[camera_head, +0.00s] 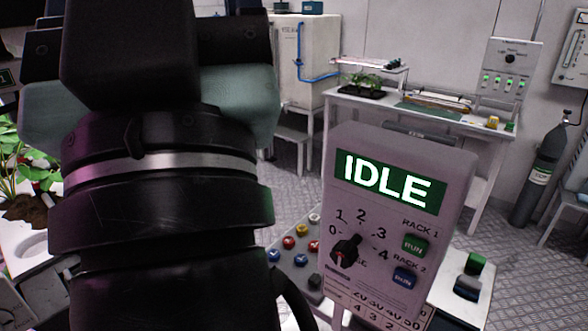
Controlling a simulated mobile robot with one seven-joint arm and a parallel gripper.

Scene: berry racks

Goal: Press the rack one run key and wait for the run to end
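The control panel (395,235) stands upright at the centre right and faces me. Its lit green display (390,182) reads IDLE. The green RUN key (415,246) sits under the label RACK 1. A blue RUN key (405,277) sits below it under the label RACK 2. A black rotary knob (345,251) sits at the panel's left, among the numbers 0 to 4. My dark arm fills the left of the view. My gripper's fingertips cannot be made out, so its opening does not show.
A sloped box with several coloured buttons (298,257) stands left of the panel. A small box with a green and a dark key (462,290) stands to its right. A plant in soil (25,205) is at the far left. A white bench (400,108) and gas cylinder (545,170) stand behind.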

